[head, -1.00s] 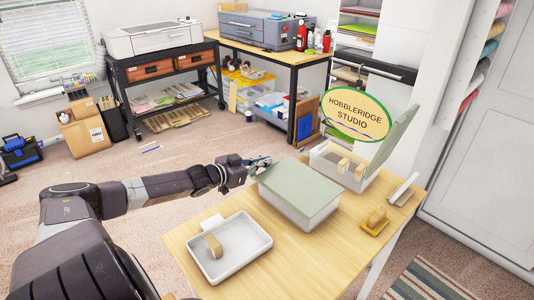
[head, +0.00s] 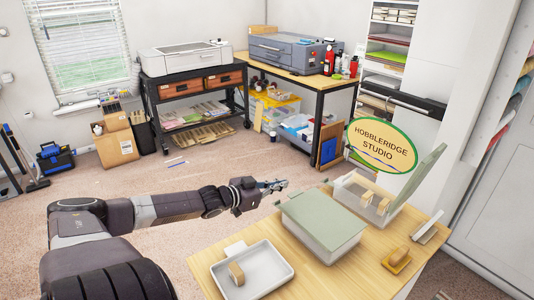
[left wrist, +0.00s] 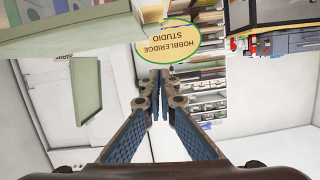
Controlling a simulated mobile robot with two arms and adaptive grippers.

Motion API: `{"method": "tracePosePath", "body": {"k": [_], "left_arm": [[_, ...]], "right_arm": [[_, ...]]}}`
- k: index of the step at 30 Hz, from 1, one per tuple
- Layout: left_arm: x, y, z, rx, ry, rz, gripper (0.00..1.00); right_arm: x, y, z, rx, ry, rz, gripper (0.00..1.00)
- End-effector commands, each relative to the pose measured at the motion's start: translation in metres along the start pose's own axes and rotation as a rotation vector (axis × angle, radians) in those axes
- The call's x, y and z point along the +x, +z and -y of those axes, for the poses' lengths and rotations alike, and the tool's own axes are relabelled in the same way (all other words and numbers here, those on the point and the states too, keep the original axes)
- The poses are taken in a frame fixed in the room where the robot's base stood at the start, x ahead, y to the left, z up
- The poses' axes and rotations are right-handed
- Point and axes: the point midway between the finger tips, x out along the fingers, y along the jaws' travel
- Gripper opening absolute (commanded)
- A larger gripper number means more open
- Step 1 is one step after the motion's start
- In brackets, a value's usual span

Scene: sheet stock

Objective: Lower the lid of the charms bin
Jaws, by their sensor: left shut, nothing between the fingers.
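An open bin (head: 349,198) stands at the back of the wooden table, with wooden blocks inside. Its grey-green lid (head: 417,186) stands raised, tilted back, on its right side; the lid also hangs inverted in the left wrist view (left wrist: 87,91). In front of it is a second bin (head: 335,253) with its flat green lid (head: 322,217) down. I cannot read which bin holds charms. My left gripper (head: 283,184) is shut and empty, in the air beyond the closed bin's back left corner, left of the open bin, touching neither. My right gripper is out of view.
A white tray (head: 282,272) with a block lies at the table's front left. A wooden stamp (head: 397,257) and a small white stand (head: 425,232) are at the right. An oval Hobbleridge Studio sign (head: 381,145) shows behind the open bin.

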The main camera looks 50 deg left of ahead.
Motion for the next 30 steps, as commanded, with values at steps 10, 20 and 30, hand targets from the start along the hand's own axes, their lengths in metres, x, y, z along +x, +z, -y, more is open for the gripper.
{"method": "tracePosePath", "body": {"k": [10, 20, 30], "left_arm": [[-0.036, 0.0, 0.001, 0.0, 0.0, 0.004, 0.0], [-0.054, 0.0, 0.001, 0.002, 0.0, 0.0, 0.0], [-0.055, 0.0, 0.001, 0.001, 0.0, 0.0, 0.0]], "right_arm": [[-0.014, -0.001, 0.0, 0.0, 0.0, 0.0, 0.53], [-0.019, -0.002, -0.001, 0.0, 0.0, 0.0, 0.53], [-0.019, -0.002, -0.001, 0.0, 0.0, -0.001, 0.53]]}}
